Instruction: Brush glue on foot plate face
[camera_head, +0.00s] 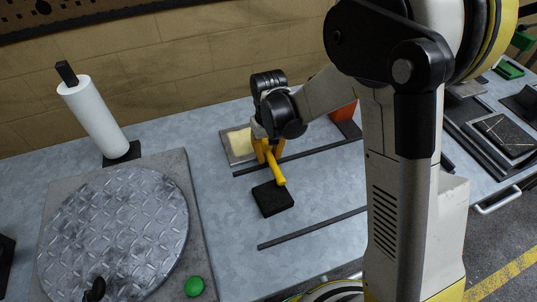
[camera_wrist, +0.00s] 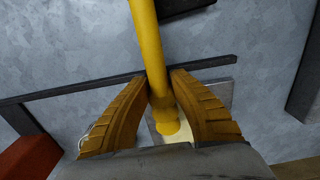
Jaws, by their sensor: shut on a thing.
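My gripper (camera_head: 266,152) is shut on a yellow stick-like tool (camera_head: 277,172), which I take to be the glue brush. In the wrist view its handle (camera_wrist: 146,40) runs up between the two ribbed yellow fingers (camera_wrist: 160,82); a thicker yellow end (camera_wrist: 168,122) shows below them. No bristles can be made out. A grey tray with a pale yellow pad (camera_head: 241,142) lies behind and left of my gripper. A black square block (camera_head: 272,198) lies flat just in front of the tool's end; I cannot tell whether it is the foot plate.
Dark strips (camera_head: 315,229) lie on the grey bench. A round metal tread plate (camera_head: 115,235) sits on a slab at left, near a green knob (camera_head: 194,286). A white roll (camera_head: 93,115) stands behind. An orange-red thing (camera_head: 344,111) is beyond my arm. Bench around the block is clear.

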